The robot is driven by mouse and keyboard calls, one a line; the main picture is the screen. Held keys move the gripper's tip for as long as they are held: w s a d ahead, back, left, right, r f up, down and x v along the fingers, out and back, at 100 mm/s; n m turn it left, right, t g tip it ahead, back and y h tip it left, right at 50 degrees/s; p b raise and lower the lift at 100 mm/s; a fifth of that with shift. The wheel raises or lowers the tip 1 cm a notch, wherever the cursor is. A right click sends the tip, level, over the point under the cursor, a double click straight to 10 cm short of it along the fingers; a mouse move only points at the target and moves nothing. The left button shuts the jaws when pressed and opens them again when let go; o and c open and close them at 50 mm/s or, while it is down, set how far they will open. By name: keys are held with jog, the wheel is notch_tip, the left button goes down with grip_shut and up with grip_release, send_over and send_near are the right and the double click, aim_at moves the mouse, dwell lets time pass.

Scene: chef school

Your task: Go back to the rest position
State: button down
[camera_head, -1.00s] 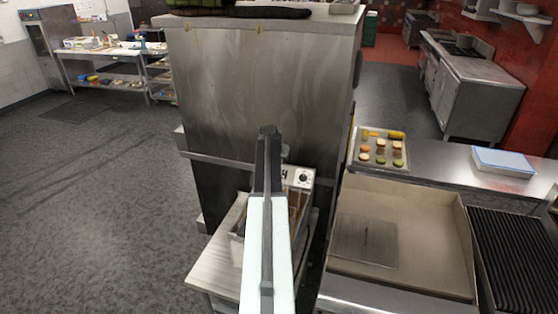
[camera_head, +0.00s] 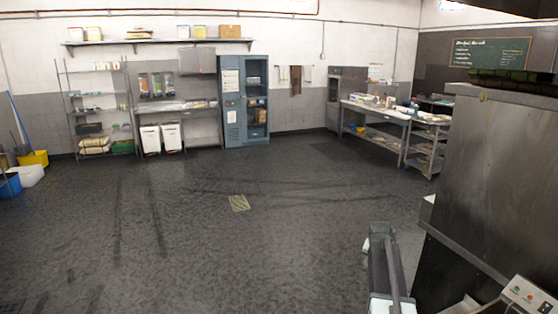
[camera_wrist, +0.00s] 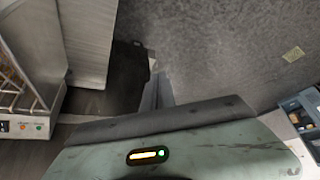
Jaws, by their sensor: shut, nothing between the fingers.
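My arm (camera_head: 386,270) shows at the lower right of the head view, over the floor and left of a tall steel cabinet. In the wrist view my gripper (camera_wrist: 156,92) points away over the dark floor. Its narrow grey fingers are together, with nothing between them. The gripper body with a small lit indicator fills the bottom of that view. The gripper touches nothing that I can see.
The tall steel cabinet (camera_head: 490,190) stands close on the right. A fryer's control panel (camera_head: 527,295) is below it; the fryer basket (camera_wrist: 18,85) shows at the wrist view's left. Open floor (camera_head: 200,240) lies ahead, with shelves (camera_head: 98,100) and a blue locker (camera_head: 244,105) far back.

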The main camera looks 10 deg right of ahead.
jog(key=s+a+f+n+y+b, duration=0.1)
jog(key=a+f+n, duration=0.1)
jog(key=a, duration=0.8)
jog(key=s+a+f+n+y+b, duration=0.1)
jog(key=a+f+b, duration=0.1)
jog(key=a, duration=0.8)
jog(key=s+a+f+n+y+b, duration=0.1)
jog(key=a+f+n, duration=0.15)
jog(key=a, duration=0.75)
jog(key=s+a+f+n+g+y, duration=0.1)
jog(key=s+a+n+g, duration=0.3)
jog(key=s+a, duration=0.7)
jog(key=s+f+b, duration=0.1)
jog(key=s, duration=0.2)
jog(key=shift+s, duration=0.4)
jog(key=shift+f, duration=0.1)
